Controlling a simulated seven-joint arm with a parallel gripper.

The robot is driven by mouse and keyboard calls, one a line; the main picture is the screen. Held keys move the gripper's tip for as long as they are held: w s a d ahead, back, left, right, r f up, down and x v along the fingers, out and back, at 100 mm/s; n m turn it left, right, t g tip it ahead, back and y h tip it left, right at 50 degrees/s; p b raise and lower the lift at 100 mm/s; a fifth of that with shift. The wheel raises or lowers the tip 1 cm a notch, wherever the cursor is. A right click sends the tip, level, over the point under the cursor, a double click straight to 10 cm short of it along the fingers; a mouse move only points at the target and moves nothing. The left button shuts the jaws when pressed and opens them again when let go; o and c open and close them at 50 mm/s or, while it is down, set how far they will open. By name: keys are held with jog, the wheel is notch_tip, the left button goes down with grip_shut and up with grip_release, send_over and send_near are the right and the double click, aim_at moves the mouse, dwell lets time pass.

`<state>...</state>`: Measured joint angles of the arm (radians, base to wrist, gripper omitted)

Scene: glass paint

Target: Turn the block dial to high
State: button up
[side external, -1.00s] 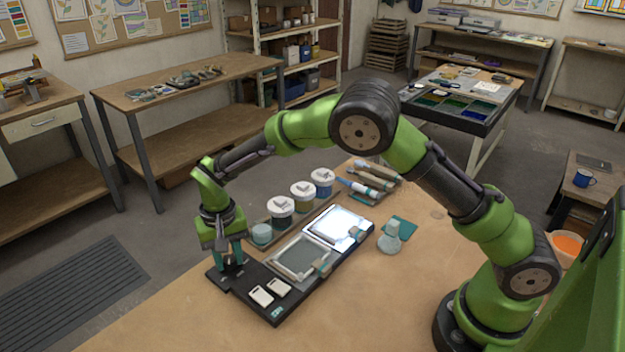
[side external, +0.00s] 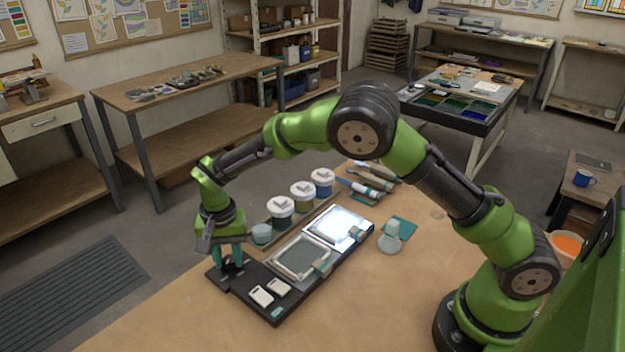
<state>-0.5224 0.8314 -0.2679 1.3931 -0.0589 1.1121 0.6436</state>
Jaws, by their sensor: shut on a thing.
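A black panel (side external: 254,293) lies on the wooden table, with two white switches on its near end and two framed plates further along. My gripper (side external: 231,268) points down at the left end of this panel. Its teal fingers are shut on a small dark thing there, which looks to be the block dial. The fingers hide most of the dial, so its setting cannot be read.
A pale stamp-like piece (side external: 391,236) stands to the right. The table front (side external: 370,310) is clear.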

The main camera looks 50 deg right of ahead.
aim_at(228, 257)
jog(key=shift+r, duration=0.15)
jog(key=o, duration=1.1)
jog(key=shift+c, duration=0.2)
notch_tip(228, 257, up, 17)
jog(key=s+d+r+n+t, duration=0.1)
jog(key=s+d, duration=0.3)
jog(key=s, duration=0.4)
jog(key=s+d+r+n+t+y, duration=0.1)
jog(key=s+d+r+n+t, duration=0.1)
jog(key=s+d, duration=0.3)
jog(key=s+d+r+n+t+y, duration=0.1)
jog(key=s+d+t, duration=0.3)
jog(key=s, duration=0.7)
jog(key=shift+s+d+r+n, duration=0.15)
jog(key=shift+d+r+n, duration=0.15)
jog(key=shift+d+r, duration=0.45)
